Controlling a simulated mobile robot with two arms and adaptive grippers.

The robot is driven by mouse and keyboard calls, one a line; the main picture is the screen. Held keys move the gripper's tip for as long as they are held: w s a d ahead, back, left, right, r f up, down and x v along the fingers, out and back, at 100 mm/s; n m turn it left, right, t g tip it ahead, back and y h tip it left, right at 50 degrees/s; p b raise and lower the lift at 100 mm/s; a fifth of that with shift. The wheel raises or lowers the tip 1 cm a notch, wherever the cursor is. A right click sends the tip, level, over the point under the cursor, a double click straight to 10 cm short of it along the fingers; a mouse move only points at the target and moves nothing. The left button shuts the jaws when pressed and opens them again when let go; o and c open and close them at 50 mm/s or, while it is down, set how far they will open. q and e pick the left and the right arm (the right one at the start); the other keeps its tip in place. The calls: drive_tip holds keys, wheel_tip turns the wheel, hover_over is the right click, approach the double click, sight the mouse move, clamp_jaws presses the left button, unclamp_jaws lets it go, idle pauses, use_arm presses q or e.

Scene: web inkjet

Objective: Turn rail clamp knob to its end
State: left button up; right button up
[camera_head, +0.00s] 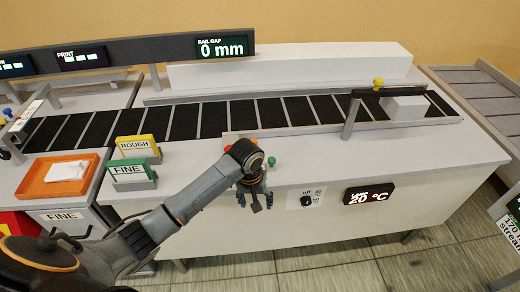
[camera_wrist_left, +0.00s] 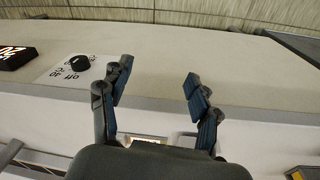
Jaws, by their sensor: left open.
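My left gripper (camera_head: 256,203) hangs at the front edge of the long white bench, left of a black dial. In the left wrist view the gripper (camera_wrist_left: 158,76) is open, with nothing between its fingertips. I cannot make out a rail clamp knob for certain; my arm covers part of the bench there. The rail gap display (camera_head: 222,48) reads 0 mm. The black dial (camera_head: 306,201), on a white plate marked off and 40, also shows in the left wrist view (camera_wrist_left: 80,63), to the left of the fingers. My right gripper is not in view.
A conveyor (camera_head: 215,120) with a light block (camera_head: 406,107) at its right runs along the bench. Green FINE (camera_head: 130,170) and yellow ROUGH (camera_head: 136,147) blocks stand left of my arm, beside an orange tray (camera_head: 35,186). The lamp display (camera_head: 368,194) reads 20 °C.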

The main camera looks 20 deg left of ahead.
use_arm(q)
drive_tip(key=w+r+n, duration=0.1)
drive_tip(key=w+r, duration=0.2)
drive_tip(key=r, duration=0.2)
wheel_tip(320, 180, up, 15)
drive_tip(key=n+g, duration=0.1)
drive_tip(key=n, duration=0.8)
hover_over(231, 149)
drive_tip(key=shift+m+y, duration=0.3)
wheel_tip(231, 149, down, 13)
drive_tip(key=shift+f+p, duration=0.1)
drive_tip(key=shift+p, duration=1.05)
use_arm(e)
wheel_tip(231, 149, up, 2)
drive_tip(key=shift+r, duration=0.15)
use_arm(q)
drive_tip(key=c, duration=1.2)
